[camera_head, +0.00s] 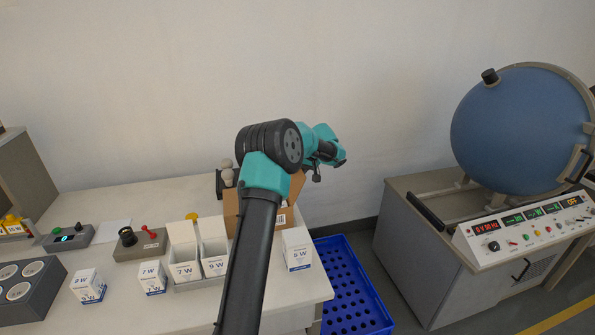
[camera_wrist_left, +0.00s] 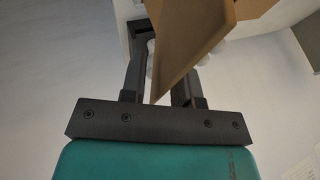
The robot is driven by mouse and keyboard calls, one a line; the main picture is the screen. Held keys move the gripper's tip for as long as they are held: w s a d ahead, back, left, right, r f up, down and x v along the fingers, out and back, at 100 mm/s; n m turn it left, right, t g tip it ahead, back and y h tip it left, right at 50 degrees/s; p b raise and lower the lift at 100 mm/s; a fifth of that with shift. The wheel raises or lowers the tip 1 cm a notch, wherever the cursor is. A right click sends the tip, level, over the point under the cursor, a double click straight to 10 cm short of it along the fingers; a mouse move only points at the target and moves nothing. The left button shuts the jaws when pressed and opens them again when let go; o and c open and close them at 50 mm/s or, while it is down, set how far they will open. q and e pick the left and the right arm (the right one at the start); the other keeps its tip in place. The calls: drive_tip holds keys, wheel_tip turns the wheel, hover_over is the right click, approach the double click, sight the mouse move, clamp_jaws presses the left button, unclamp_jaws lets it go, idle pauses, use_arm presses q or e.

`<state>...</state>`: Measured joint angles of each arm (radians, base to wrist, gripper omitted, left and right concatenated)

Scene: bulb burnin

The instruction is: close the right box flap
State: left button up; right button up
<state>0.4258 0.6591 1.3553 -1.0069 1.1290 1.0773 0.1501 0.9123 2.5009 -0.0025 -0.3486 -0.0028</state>
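The brown cardboard box (camera_head: 282,218) stands on the white table, mostly hidden behind my arm in the head view. One raised flap (camera_head: 297,186) shows at its right side, close to my left gripper (camera_head: 316,172), which hangs high at the box's right. In the left wrist view a tilted cardboard flap (camera_wrist_left: 188,38) reaches down across the gap of my left gripper (camera_wrist_left: 160,75) and covers part of one finger. The fingers are apart; contact with the flap cannot be told. My right gripper is not in view.
White bulb cartons (camera_head: 186,263) stand in a grey holder left of the box, and a 5 W carton (camera_head: 297,249) stands at its right. A blue crate (camera_head: 352,290) is beside the table. A console with a blue sphere (camera_head: 520,130) stands at the right.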

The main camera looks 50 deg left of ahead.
use_arm(q)
drive_tip(key=shift+a+f, duration=0.1)
drive_tip(key=shift+f, duration=0.05)
clamp_jaws()
idle(0.5)
